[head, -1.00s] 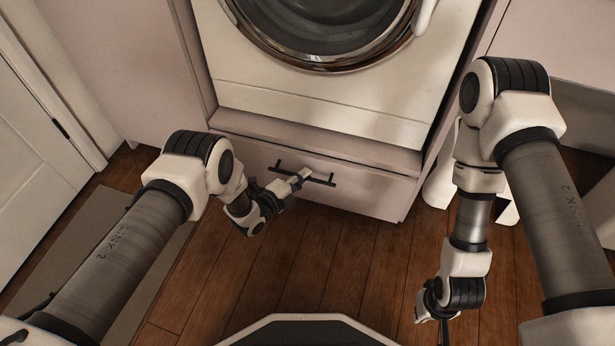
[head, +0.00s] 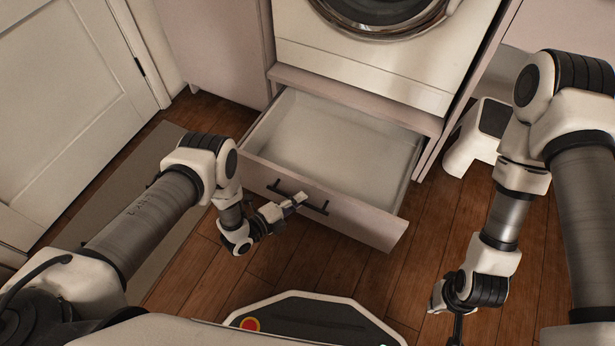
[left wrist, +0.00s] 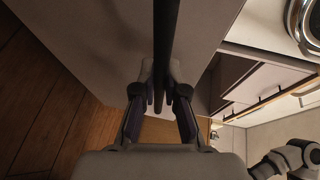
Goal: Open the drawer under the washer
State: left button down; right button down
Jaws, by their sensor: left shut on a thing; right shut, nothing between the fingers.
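The drawer (head: 335,140) under the washer (head: 368,50) stands well open, and its pale inside looks empty. Its front (head: 370,222) carries a dark bar handle (head: 318,208). My left gripper (head: 298,200) is shut on the handle near its middle. In the left wrist view the fingers (left wrist: 165,98) close around the dark handle bar (left wrist: 166,40), with the drawer front (left wrist: 95,40) behind. My right gripper hangs low at the right in the head view, near the floor and away from the drawer; its fingertips are cut off by the bottom edge.
A white stool (head: 478,140) stands right of the washer cabinet. A grey mat (head: 110,210) lies on the wooden floor at the left, near a white door (head: 60,100). Bare floor (head: 385,275) lies in front of the drawer.

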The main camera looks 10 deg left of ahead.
pick_arm(q)
jog(key=s, duration=0.1)
jog(key=s+a+p, duration=0.1)
jog(key=s, duration=0.1)
jog(key=shift+s, duration=0.3)
jog(key=c, duration=1.2)
grip_release()
jog(key=shift+a, duration=0.1)
jog(key=v, duration=1.2)
